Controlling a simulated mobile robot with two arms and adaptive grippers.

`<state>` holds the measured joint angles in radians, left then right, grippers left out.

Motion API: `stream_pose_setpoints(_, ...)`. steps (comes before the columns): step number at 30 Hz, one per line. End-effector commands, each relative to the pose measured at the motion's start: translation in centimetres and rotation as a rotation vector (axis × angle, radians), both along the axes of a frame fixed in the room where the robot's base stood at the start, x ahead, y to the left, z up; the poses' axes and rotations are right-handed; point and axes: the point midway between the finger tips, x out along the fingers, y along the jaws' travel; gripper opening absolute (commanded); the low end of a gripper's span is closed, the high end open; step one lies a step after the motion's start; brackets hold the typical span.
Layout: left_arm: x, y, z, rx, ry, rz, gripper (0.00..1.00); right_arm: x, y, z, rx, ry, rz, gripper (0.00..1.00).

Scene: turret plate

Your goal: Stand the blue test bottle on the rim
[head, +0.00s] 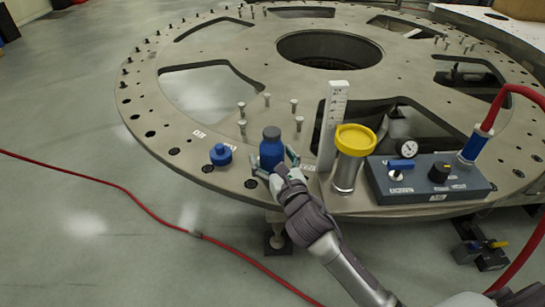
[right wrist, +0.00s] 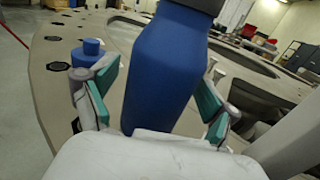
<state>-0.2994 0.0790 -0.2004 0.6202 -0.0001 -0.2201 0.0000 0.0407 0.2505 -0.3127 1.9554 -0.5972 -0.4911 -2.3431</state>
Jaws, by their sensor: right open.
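The blue test bottle (head: 271,151) with a dark cap stands upright on the near rim of the grey turret plate (head: 222,110). It also fills the middle of the right wrist view (right wrist: 165,75), its cap cut off by the top edge. My right gripper (head: 275,161) is at the bottle, with one green-padded finger on each side of it. The fingers are open, and gaps show between the pads and the bottle in the right wrist view. The bottle's foot is hidden in the right wrist view. My left gripper is not in view.
A small blue cap-like part (head: 220,155) sits left of the bottle. Right of it are a white upright scale (head: 332,125), a yellow-topped metal cylinder (head: 354,150) and a blue control box (head: 425,180) with a red hose (head: 505,95). Several bolts (head: 242,110) stand behind the bottle.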

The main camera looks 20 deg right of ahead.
Motion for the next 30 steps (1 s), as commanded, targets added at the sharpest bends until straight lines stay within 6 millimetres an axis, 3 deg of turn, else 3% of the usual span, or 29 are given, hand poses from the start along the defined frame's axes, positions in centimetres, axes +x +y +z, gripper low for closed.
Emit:
stream_pose_setpoints(5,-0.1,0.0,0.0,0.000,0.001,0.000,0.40,-0.9,0.0,0.1,-0.001,0.002,0.000,0.87)
stream_pose_setpoints(15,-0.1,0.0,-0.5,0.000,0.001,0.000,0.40,-8.0,-0.3,0.0,-0.001,0.003,0.001,0.87)
stream_pose_setpoints(21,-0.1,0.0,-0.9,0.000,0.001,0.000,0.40,-11.0,-0.4,0.1,0.000,0.001,0.000,0.87)
stream_pose_setpoints(30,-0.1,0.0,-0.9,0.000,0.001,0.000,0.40,-12.0,-0.4,0.3,0.000,-0.002,0.000,0.87)
